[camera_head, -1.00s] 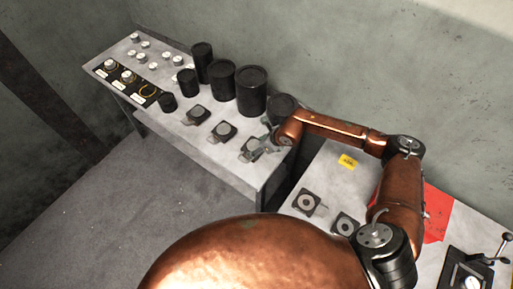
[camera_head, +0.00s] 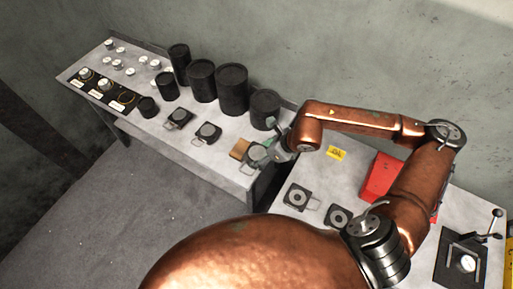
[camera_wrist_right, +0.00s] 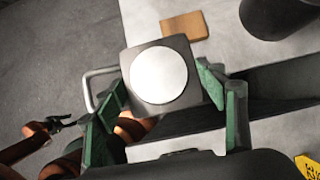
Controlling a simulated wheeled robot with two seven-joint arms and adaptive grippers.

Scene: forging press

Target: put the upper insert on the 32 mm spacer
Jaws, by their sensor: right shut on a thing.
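My right gripper (camera_head: 266,150) is shut on a square dark insert with a pale round disc and a wire handle. The held insert (camera_wrist_right: 160,76) sits between the green fingers in the right wrist view, above the gap at the shelf's end. Two similar dark inserts with handles (camera_head: 178,118) (camera_head: 207,133) stand on the left shelf. I cannot tell which thing is the 32 mm spacer; several small silver discs (camera_head: 115,63) and labelled places (camera_head: 104,85) are at the shelf's far left. Part of my left gripper (camera_wrist_right: 48,126) shows small at the right wrist view's left edge.
A bare brown pad (camera_head: 240,148) lies at the shelf's near end. Black cylinders (camera_head: 232,90) line the shelf's back. The right table holds two ring-faced square plates (camera_head: 298,197) (camera_head: 338,215), a yellow label (camera_head: 337,153), a red block (camera_head: 381,176) and a lever device (camera_head: 466,262).

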